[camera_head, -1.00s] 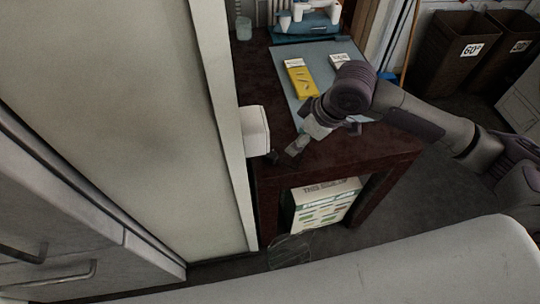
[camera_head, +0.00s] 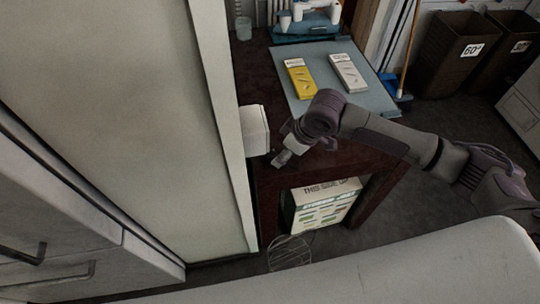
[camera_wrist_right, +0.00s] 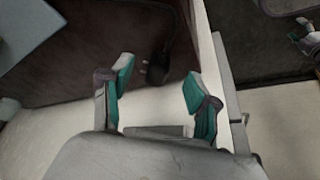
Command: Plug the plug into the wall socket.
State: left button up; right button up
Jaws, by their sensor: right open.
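The black plug (camera_wrist_right: 159,66) with two short prongs lies on the dark table in the right wrist view, prongs toward the left. My right gripper (camera_wrist_right: 158,76) is open, its teal-tipped fingers on either side of the plug in that picture. Whether it touches the plug cannot be told. In the head view my right gripper (camera_head: 281,159) is low by the table's near left corner, and I cannot make out the plug there. A white box (camera_head: 255,130) on the end of the pale wall may be the socket; its socket face is not visible.
The dark red table (camera_head: 262,90) bears a grey-blue mat (camera_head: 322,72) with a yellow packet (camera_head: 300,78) and a white packet (camera_head: 348,72). A printed carton (camera_head: 322,205) stands below. The pale wall panel (camera_head: 130,130) bounds the left. Brown bins (camera_head: 452,55) stand at back right.

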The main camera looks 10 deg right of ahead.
aim_at(270, 157)
jog(key=x, duration=0.5)
jog(key=shift+w+a+r, duration=0.15)
jog(key=shift+a+r, duration=0.05)
jog(key=shift+a, duration=0.15)
grip_shut()
